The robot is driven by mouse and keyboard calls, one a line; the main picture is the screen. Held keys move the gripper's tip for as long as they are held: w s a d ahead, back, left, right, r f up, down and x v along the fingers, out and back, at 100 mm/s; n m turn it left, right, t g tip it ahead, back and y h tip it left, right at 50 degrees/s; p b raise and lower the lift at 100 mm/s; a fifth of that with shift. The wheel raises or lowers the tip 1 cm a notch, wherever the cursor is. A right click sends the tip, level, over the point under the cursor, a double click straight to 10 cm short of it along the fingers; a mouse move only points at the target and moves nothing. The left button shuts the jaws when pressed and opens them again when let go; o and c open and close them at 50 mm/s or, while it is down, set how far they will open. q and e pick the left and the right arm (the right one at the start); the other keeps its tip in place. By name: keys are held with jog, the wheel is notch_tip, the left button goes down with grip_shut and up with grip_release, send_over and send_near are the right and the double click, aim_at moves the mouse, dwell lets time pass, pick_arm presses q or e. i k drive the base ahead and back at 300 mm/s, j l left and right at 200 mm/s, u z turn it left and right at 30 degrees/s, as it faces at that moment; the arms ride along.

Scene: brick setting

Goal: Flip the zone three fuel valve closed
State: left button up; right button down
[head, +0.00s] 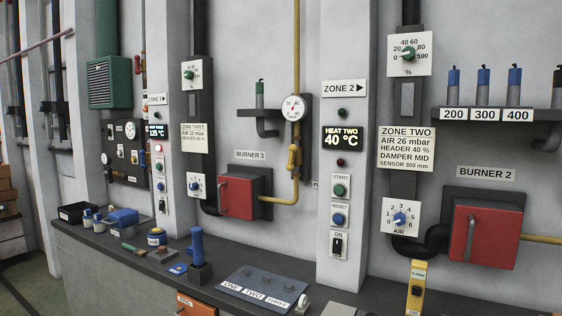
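The zone three burner, a red box (238,197) under the label "BURNER 3" (250,155), is on the wall left of centre. A yellow fuel pipe (296,65) comes down to it past a round white gauge (293,107). A yellow valve (294,158) sits on this pipe below the gauge. Its lever seems to lie along the upright pipe, but it is too small to be sure. Neither of my grippers is in view.
A grey counter (130,242) runs below the wall. It holds a blue-handled tool in a dark block (198,252), a "ONE TWO THREE" panel (262,288) and small pots. A pillar with the "ZONE 2" sign (344,88) stands right of the valve.

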aim_at(293, 149)
jog(key=i+j, duration=0.2)
jog(key=i, duration=0.15)
jog(key=i+j, duration=0.15)
jog(key=i, duration=0.25)
jog(key=i+j+u, duration=0.1)
jog(key=i, duration=0.25)
jog(key=j, duration=0.1)
